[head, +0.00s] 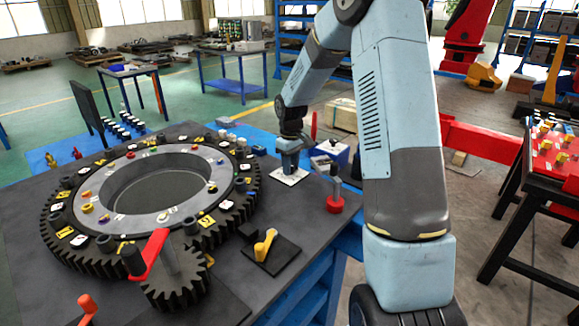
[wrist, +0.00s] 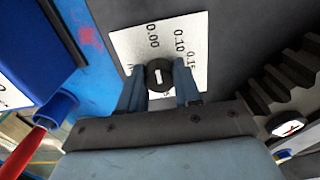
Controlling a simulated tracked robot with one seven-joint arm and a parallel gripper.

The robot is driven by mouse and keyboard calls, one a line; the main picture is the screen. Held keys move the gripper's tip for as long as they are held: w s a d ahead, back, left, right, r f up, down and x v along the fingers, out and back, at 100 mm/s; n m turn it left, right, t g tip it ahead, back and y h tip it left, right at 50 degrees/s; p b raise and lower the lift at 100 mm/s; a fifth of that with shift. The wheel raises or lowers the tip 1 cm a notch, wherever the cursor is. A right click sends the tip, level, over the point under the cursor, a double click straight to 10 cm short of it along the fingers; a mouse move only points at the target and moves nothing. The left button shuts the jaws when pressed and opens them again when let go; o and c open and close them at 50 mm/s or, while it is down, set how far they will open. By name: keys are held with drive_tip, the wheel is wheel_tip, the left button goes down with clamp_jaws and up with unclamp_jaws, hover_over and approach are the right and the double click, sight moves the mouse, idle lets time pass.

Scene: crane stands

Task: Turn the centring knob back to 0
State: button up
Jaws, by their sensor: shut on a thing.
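The centring knob (wrist: 160,65) is a small round black knob with a white mark on its face. It sits on a white dial card (wrist: 125,42) printed with numbers, among them 0.00 and 0.10. The mark runs roughly up and down in the wrist view; I cannot tell exactly which number it points to. My gripper (wrist: 159,77) is shut on the knob, one finger on each side, and covers the card's lower part. In the head view my gripper (head: 290,166) points down over the card (head: 289,180), at the table's far right corner; the knob is hidden there.
A large black toothed ring (head: 60,235) fills the table to the left. A red crank (head: 155,250) on a small gear and a yellow lever (head: 265,245) stand nearer. A red-based post (head: 335,203) stands right of the card. Blue table surface lies behind.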

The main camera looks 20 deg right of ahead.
idle(0.6)
drive_tip(key=o, duration=1)
drive_tip(key=shift+o, duration=0.2)
drive_tip(key=shift+r, duration=0.15)
wheel_tip(320, 180, up, 13)
drive_tip(key=shift+r, duration=0.2)
